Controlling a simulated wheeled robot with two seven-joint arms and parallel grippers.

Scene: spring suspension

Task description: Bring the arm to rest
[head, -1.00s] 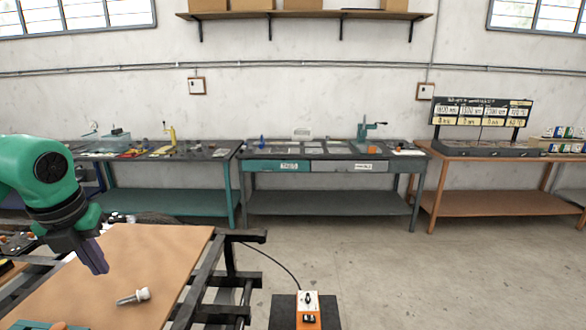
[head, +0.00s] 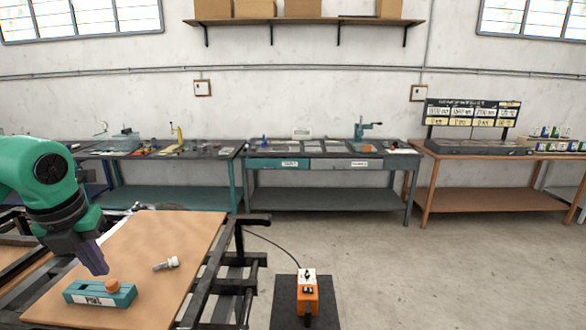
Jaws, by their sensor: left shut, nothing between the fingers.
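My left arm, green with a dark wrist, comes in from the left side of the head view. Its gripper (head: 96,262) points down above the left part of the brown board (head: 140,245). The fingers are together and hold nothing. A bolt with a white head (head: 166,264) lies on the board to the right of the gripper. A teal block with a label and an orange knob (head: 100,293) sits on the board below the gripper, apart from it as far as I can tell. My right gripper is not in view.
A black metal frame (head: 222,270) borders the board on the right. An orange control box (head: 307,292) stands on a dark plate on the floor. Workbenches (head: 325,198) line the back wall. The concrete floor (head: 400,265) to the right is clear.

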